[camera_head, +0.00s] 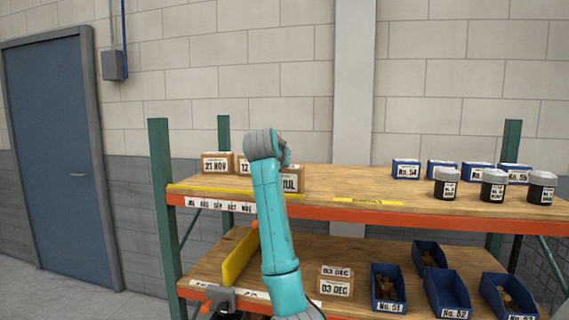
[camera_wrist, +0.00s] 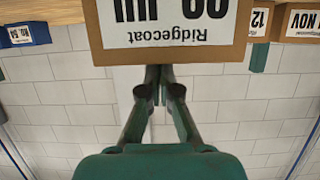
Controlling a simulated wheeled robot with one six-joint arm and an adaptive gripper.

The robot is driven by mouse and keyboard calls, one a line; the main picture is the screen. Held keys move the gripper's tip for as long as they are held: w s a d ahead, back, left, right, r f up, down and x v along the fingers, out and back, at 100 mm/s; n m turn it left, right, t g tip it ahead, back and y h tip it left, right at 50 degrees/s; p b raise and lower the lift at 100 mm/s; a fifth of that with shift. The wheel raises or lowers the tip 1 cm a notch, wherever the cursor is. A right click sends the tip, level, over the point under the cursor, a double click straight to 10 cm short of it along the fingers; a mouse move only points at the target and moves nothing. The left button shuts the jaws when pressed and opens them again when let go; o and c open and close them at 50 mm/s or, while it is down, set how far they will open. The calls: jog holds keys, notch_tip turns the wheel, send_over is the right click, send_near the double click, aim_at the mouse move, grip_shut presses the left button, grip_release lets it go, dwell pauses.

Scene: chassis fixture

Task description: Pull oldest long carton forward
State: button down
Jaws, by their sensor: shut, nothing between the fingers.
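Three brown cartons with date labels stand on the upper shelf. In the head view, the left one (camera_head: 217,163) reads "21 NOV", the one beside it (camera_head: 243,166) begins "12", and a carton ending in "JUL" (camera_head: 292,180) stands nearer the front edge, partly hidden by my arm. In the wrist view, which is upside down, a carton marked "Ridgecoat" (camera_wrist: 245,32) fills the top centre. My gripper (camera_wrist: 160,72) is shut and empty, its fingertips at that carton's upper edge; whether they touch it or reach behind it, I cannot tell.
Small blue boxes (camera_head: 406,169) and black jars with white lids (camera_head: 493,186) stand at the upper shelf's right. The upper shelf's middle (camera_head: 350,180) is clear. The lower shelf holds "03 DEC" cartons (camera_head: 336,282), blue bins (camera_head: 447,293) and a yellow bar (camera_head: 240,258).

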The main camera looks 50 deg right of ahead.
jog(key=shift+w+a, duration=0.1)
jog(key=shift+w, duration=0.2)
jog(key=shift+r, duration=0.25)
jog(key=s+a, duration=0.5)
jog(key=a, duration=0.6)
jog(key=shift+r, duration=0.15)
